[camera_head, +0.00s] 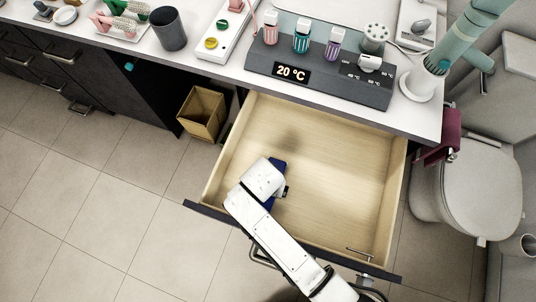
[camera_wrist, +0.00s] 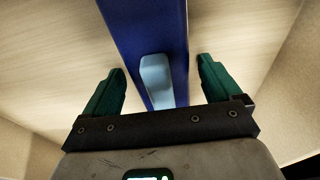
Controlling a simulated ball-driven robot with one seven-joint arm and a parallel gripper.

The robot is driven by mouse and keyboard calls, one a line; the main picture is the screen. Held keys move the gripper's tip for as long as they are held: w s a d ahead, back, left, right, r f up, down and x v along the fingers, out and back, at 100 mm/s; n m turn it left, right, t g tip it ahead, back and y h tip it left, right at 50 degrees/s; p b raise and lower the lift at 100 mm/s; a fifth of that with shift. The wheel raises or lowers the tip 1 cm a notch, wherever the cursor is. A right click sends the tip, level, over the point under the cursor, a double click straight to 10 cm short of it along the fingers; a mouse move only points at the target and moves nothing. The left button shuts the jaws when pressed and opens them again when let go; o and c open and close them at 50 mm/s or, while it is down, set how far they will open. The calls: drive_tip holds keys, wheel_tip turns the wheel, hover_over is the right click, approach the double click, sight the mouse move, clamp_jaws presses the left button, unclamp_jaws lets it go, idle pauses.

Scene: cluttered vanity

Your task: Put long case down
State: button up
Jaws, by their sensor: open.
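The long case is dark blue with a pale blue patch on its face. In the wrist view the case (camera_wrist: 145,30) runs from the top edge down between my fingers. My gripper (camera_wrist: 161,75) is open, one green finger on each side of the case, with a visible gap at both sides. In the head view the case (camera_head: 279,166) shows only as a small blue piece beside my white wrist, inside the open drawer (camera_head: 345,160). My arm hides the rest of it and my fingers there. The case appears to rest on the drawer floor, but contact is hard to tell.
The drawer is otherwise mostly bare, with wooden side walls close on the left. A grey panel (camera_head: 340,78) with several bottles stands on the counter behind it. A bin (camera_head: 203,112) is at the left and a toilet (camera_head: 480,195) at the right.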

wheel_tip(320, 180, up, 12)
drive_tip(key=s+p, duration=0.1)
drive_tip(key=shift+s+a, duration=0.3)
drive_tip(key=shift+s, duration=0.05)
drive_tip(key=s+d+n, duration=0.1)
drive_tip(key=s+d, duration=0.3)
drive_tip(key=d, duration=0.5)
drive_tip(key=s+d+r+n, duration=0.1)
drive_tip(key=s+d, duration=0.2)
drive_tip(key=d, duration=0.6)
drive_tip(key=s+d+r+n, duration=0.1)
drive_tip(key=s+d, duration=0.3)
drive_tip(key=d, duration=0.6)
drive_tip(key=shift+s+n+g, duration=0.3)
drive_tip(key=shift+s, duration=0.05)
